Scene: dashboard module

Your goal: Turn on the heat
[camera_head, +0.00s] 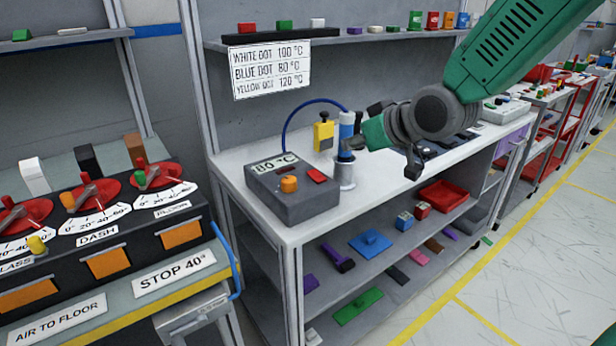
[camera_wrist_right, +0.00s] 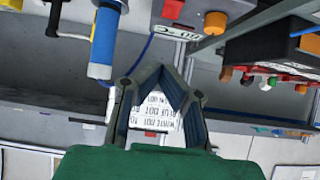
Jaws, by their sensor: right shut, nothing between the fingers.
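A grey control box (camera_head: 292,190) with a display reading 80 °C, an orange knob (camera_head: 289,184) and a red button (camera_head: 317,175) sits on the workbench. A blue-handled tool (camera_head: 347,125) stands upright in a metal holder beside it, with a blue cable arching behind. My right gripper (camera_head: 352,146) is shut and empty, overlapping the tool in the head view; contact cannot be told. In the right wrist view its fingers (camera_wrist_right: 162,76) meet at the tips, the blue handle (camera_wrist_right: 103,42) is left of them and the box's display (camera_wrist_right: 176,33) shows upside down. My left gripper is not in view.
A dashboard panel (camera_head: 110,262) with red dials and a lever (camera_head: 88,191) stands at left, labelled STOP 40° and AIR TO FLOOR. A sign (camera_head: 271,70) lists dot temperatures. A yellow block (camera_head: 323,136) stands behind the tool. The lower shelf holds a red tray (camera_head: 444,195).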

